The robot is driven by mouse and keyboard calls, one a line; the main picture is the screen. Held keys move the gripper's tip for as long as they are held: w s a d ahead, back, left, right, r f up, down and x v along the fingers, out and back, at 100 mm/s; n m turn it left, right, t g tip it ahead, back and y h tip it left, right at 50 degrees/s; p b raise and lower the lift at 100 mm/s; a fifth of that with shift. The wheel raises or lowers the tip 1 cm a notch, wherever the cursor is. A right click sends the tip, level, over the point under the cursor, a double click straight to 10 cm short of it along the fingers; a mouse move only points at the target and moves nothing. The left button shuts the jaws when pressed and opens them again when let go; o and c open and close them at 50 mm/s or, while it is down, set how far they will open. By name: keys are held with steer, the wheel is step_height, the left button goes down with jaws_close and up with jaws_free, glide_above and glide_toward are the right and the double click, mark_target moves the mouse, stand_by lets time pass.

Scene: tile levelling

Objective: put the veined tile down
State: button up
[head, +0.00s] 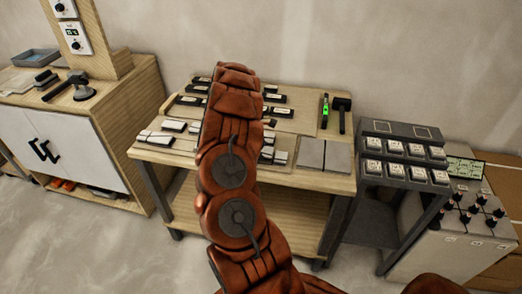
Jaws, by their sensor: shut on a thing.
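My orange-red arm rises through the middle of the head view and covers the centre of the wooden workbench (290,176). My gripper is hidden behind the arm, so its jaws and anything in them do not show. I cannot pick out the veined tile in this view. Several small dark and white pieces lie in rows on the bench, on both sides of the arm. Two plain grey square slabs, a left one (310,153) and a right one (338,157), lie side by side at the bench's front right.
A green-lit level (325,111) and a black-headed tool (341,108) lie at the bench's back right. A dark rack (404,174) with several white-topped blocks stands right of the bench. A wooden cabinet (128,115) stands at left. Grey floor is open in front.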

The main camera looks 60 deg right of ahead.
steer(key=shift+f, duration=0.6)
steer(key=shift+f, duration=0.15)
steer(key=o, duration=1.2)
steer(key=b+v, duration=0.3)
steer(key=v, duration=0.8)
steer(key=shift+w+r, duration=0.1)
steer(key=shift+r, duration=0.2)
steer(key=shift+w+a+r+b, duration=0.1)
steer(key=shift+r+b, duration=0.2)
